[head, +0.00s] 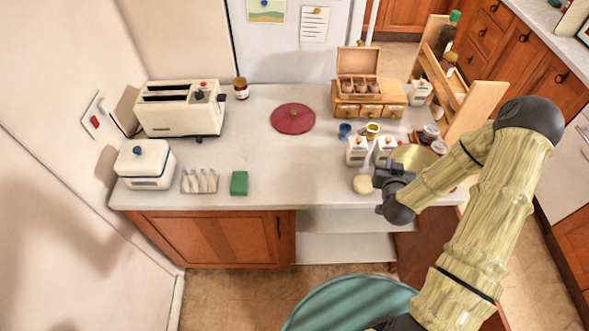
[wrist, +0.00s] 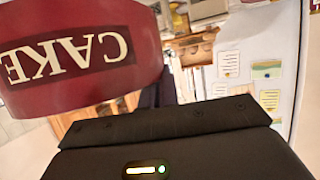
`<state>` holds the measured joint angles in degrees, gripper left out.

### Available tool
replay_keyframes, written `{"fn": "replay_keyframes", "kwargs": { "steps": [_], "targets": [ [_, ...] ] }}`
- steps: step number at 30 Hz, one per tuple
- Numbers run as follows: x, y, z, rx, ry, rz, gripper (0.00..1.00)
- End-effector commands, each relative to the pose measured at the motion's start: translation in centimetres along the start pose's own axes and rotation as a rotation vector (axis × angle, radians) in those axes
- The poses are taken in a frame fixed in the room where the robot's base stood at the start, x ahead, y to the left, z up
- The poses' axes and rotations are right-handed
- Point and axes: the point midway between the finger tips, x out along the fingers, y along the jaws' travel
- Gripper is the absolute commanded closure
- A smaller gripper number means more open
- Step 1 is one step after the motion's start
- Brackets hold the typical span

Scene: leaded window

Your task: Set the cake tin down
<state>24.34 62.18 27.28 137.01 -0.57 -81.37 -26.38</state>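The red cake tin (wrist: 80,55) fills the upper left of the wrist view, its CAKE label upside down there. In the head view its round gold-coloured inside (head: 418,154) shows just behind my gripper (head: 388,172), over the right end of the counter. My gripper looks shut on the tin's wall; a dark finger (wrist: 167,90) shows beside the tin, and the exact contact is hidden. The tin's underside is out of sight, so I cannot tell its height above the counter. A round red lid (head: 293,118) lies flat at the counter's middle back.
White canisters (head: 357,151), small cups (head: 345,130) and a wooden drawer box (head: 368,98) crowd the right side. A toaster (head: 181,108), white box (head: 144,163), toast rack (head: 199,181) and green block (head: 239,183) stand left. The counter's middle front is bare.

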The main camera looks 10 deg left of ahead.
Motion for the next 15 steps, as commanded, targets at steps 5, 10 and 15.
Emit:
{"fn": "replay_keyframes", "kwargs": {
  "steps": [5, 10, 15],
  "targets": [
    [-0.2, -0.4, -4.1, -0.01, 0.009, -0.007, 1.0],
    [-0.4, -1.0, -6.6, -0.015, 0.007, -0.019, 1.0],
    [-0.1, -4.5, -8.0, -0.053, 0.007, -0.106, 1.0]
  ]
}}
